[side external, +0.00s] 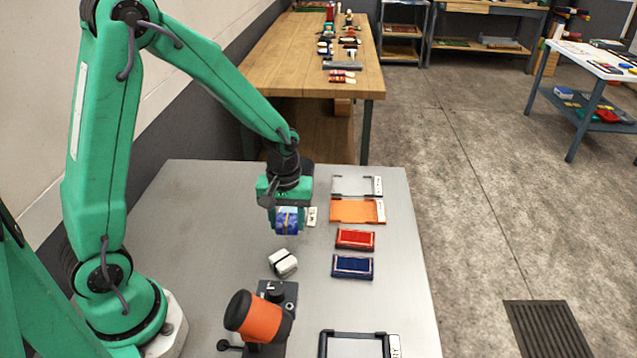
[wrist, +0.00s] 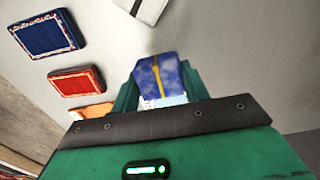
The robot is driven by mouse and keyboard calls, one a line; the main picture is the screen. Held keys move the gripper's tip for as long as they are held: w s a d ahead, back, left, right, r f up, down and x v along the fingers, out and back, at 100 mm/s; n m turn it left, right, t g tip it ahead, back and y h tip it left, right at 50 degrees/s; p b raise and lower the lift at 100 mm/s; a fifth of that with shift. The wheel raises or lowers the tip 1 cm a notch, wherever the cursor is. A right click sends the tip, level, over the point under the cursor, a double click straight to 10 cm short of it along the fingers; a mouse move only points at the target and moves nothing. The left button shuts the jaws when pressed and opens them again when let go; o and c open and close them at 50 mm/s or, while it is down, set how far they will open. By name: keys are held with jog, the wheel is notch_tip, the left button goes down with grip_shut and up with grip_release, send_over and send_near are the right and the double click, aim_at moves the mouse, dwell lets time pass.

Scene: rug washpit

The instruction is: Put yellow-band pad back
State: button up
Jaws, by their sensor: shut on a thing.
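My gripper (side external: 288,212) is shut on a blue mottled pad with a yellow band (side external: 290,222) and holds it above the grey table. In the wrist view the same pad (wrist: 170,76) sits between the two green fingers, its yellow stripe running lengthwise. An orange tray (side external: 340,212) and a light grey tray (side external: 352,186) lie to the right of my gripper, each with a white label at its right end. Another grey tray with dark corners (side external: 354,346) lies at the front edge of the picture. The trays' insides look empty.
A red pad (side external: 355,239) and a dark blue pad (side external: 352,267) lie right of centre. A white block with a black band (side external: 283,263) lies below my gripper. An orange-and-black device (side external: 262,318) stands in front. A small white card (side external: 312,216) is beside the held pad.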

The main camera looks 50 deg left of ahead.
aim_at(288, 231)
jog(key=shift+f, duration=1.9)
jog(key=shift+f, duration=0.15)
jog(key=o, duration=0.9)
notch_tip(288, 231, up, 12)
jog(key=shift+r, duration=0.1)
jog(key=shift+r, duration=0.1)
